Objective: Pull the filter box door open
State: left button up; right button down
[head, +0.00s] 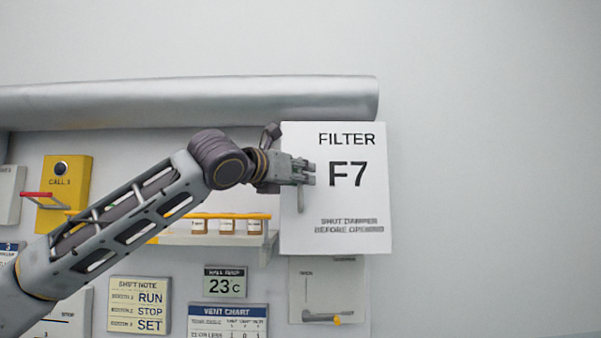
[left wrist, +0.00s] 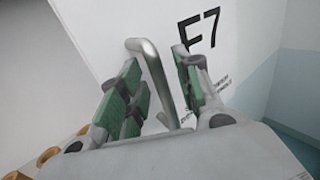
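The white filter box door (head: 345,225) carries the words FILTER F7 and hangs on the wall right of centre in the head view. No opening shows at its edges. Its grey bar handle (head: 301,199) is near the left edge, partly hidden by my gripper. In the left wrist view the bent metal handle (left wrist: 150,65) stands between the green finger pads. My left gripper (head: 308,173) is at the door's left side; it also shows in the left wrist view (left wrist: 155,88). Its fingers are apart, with gaps beside the handle. My right gripper is out of view.
A silver duct (head: 190,102) runs above the door. A shelf (head: 205,239) with small jars is to the left. A damper panel (head: 328,275) with a yellow-tipped lever (head: 322,318) sits below. The wall to the right is clear.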

pick_arm(q)
jog(key=shift+w+d, duration=0.2)
jog(key=shift+w, duration=0.05)
grip_shut()
dwell(0.3)
